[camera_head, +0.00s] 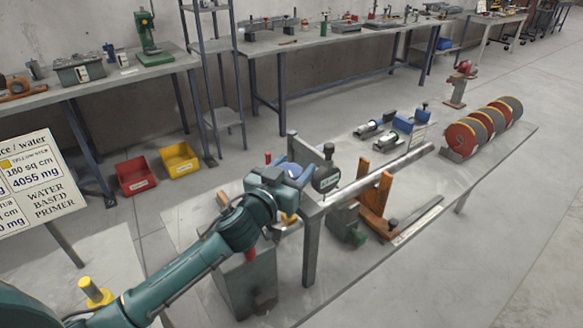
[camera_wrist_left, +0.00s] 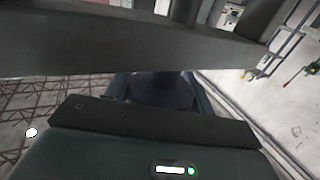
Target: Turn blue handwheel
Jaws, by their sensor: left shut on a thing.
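The blue handwheel (camera_head: 290,169) is at the near left end of the long metal positioner, mostly hidden behind my left wrist in the head view. My left gripper (camera_head: 297,182) is at the handwheel and shut on it; the fingertips are largely hidden. In the left wrist view, a dark blue part (camera_wrist_left: 160,90) sits between the fingers, beneath a broad grey bar that crosses the top. The exact contact is too dark to make out. My right gripper is in neither view.
A grey upright and a dark knob (camera_head: 326,179) stand close right of my wrist. Red bin (camera_head: 136,176) and yellow bin (camera_head: 180,160) are on the floor behind. A sign (camera_head: 38,178) stands left.

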